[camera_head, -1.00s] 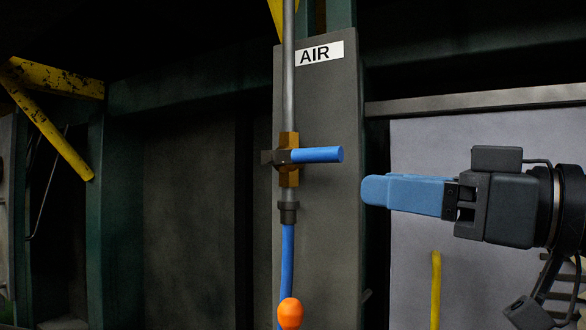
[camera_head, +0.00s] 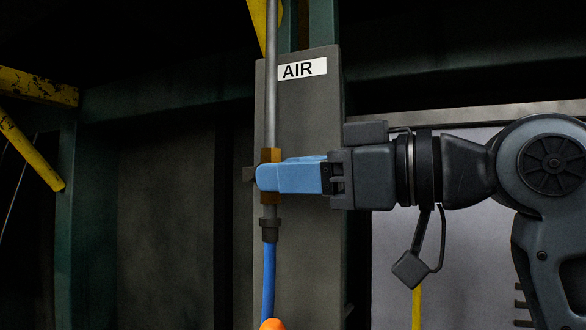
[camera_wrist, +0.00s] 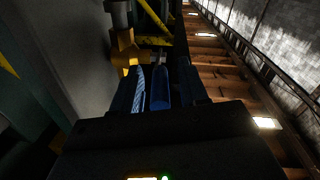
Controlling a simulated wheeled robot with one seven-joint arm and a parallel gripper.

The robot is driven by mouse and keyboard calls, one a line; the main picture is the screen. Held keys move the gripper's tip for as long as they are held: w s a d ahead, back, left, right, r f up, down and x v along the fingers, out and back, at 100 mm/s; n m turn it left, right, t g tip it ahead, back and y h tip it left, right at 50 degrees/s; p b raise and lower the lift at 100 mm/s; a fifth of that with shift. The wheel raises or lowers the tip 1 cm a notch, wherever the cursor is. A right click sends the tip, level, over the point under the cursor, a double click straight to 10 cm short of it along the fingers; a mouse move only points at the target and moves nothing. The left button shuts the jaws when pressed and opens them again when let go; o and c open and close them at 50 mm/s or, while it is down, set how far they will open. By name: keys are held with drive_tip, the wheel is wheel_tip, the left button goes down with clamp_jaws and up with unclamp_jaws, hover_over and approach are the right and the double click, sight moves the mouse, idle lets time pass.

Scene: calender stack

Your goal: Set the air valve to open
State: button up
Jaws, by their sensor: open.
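The air valve has a brass body (camera_head: 266,155) on a vertical grey pipe (camera_head: 271,95), under a white AIR label (camera_head: 302,69). The brass body also shows in the wrist view (camera_wrist: 125,48). Its blue handle (camera_wrist: 160,90) points out from the body; a second ago it lay level, across the pipe. In the head view my fingers now hide the handle. My gripper (camera_head: 268,177) is at the valve, coming from the right. In the wrist view its jaws are apart, with the blue handle between them. I cannot tell whether either finger touches it.
A grey plate (camera_head: 310,240) stands behind the valve. A blue hose (camera_head: 269,280) runs down below it, with an orange piece (camera_head: 272,324) at the bottom. Yellow beams (camera_head: 35,150) are at the far left. A pale panel (camera_head: 465,250) is behind my arm.

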drive_tip(key=shift+w+a, duration=0.1)
drive_tip(key=shift+c, duration=0.3)
clamp_jaws()
idle(0.4)
